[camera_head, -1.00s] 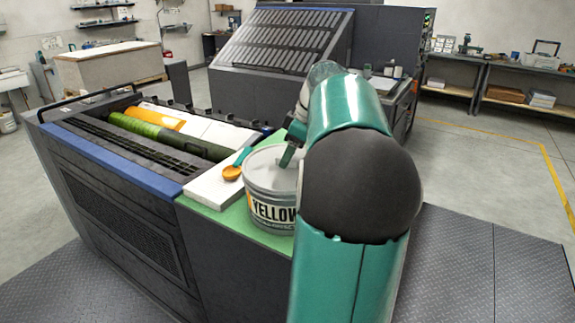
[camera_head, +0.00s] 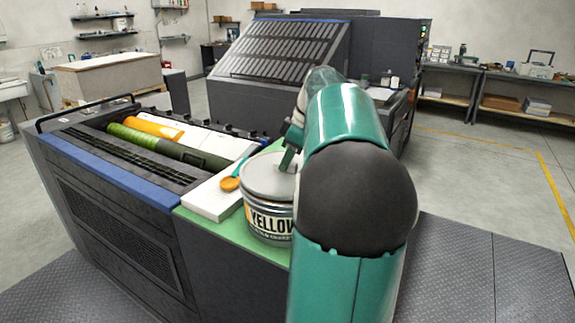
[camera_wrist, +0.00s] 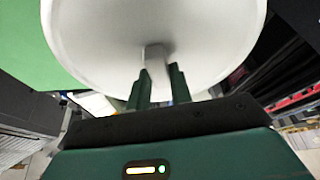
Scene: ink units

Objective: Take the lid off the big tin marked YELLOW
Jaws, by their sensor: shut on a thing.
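The big tin marked YELLOW (camera_head: 268,225) stands upright on the green top of the ink unit. Its pale round lid (camera_head: 268,177) is over its mouth and also fills the upper middle of the wrist view (camera_wrist: 110,45). My gripper (camera_wrist: 158,72) is shut on the small upright tab in the middle of the lid. In the head view my gripper (camera_head: 289,158) is partly hidden by my arm. The lid seems slightly raised above the tin's rim, but a gap is hard to make out. My arm hides the tin's right side.
An orange ink scoop with a teal handle (camera_head: 230,184) lies on a white slab (camera_head: 212,200) left of the tin. The open rollers (camera_head: 165,145) are farther left. Bare green top (camera_head: 215,230) shows in front of the tin. Floor plates lie at the right.

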